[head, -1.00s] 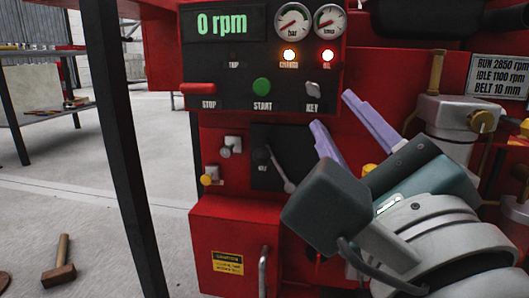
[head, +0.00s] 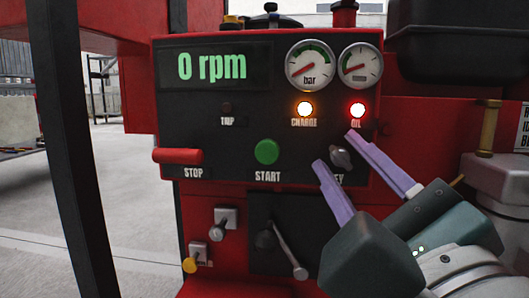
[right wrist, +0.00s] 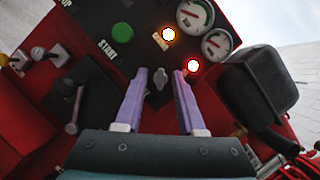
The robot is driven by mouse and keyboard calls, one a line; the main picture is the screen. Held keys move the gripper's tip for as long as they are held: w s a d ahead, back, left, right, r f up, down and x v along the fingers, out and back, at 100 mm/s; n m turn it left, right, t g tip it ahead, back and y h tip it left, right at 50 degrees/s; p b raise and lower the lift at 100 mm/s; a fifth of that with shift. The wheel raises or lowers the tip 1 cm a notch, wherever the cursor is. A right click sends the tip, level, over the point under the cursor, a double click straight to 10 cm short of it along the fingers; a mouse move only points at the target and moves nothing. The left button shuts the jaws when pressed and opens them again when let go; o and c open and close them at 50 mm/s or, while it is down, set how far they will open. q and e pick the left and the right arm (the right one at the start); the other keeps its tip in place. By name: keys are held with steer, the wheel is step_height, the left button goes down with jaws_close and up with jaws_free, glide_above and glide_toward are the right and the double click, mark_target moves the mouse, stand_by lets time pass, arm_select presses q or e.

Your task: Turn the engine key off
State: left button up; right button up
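The engine key (head: 341,159) is a small grey knob at the lower right of the black control panel (head: 240,110), above the partly hidden KEY label. My right gripper (head: 335,148) is open, its two purple fingers pointing up at the panel on either side of the key in the picture. In the right wrist view the key (right wrist: 160,79) shows between the two fingertips (right wrist: 160,72). No contact between fingers and key can be made out. The panel reads 0 rpm, and the CHARGE (head: 305,109) and OIL (head: 357,110) lamps are lit. My left gripper is out of view.
A green START button (head: 267,151) and red STOP handle (head: 178,156) sit left of the key. Two gauges (head: 310,65) are above it. A lever (head: 290,250) and small valves (head: 224,222) are below. A dark post (head: 75,150) stands at the left.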

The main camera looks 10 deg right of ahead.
steer(key=shift+s, duration=0.1)
steer(key=shift+s, duration=0.1)
steer(key=shift+c, duration=0.7)
jaws_close()
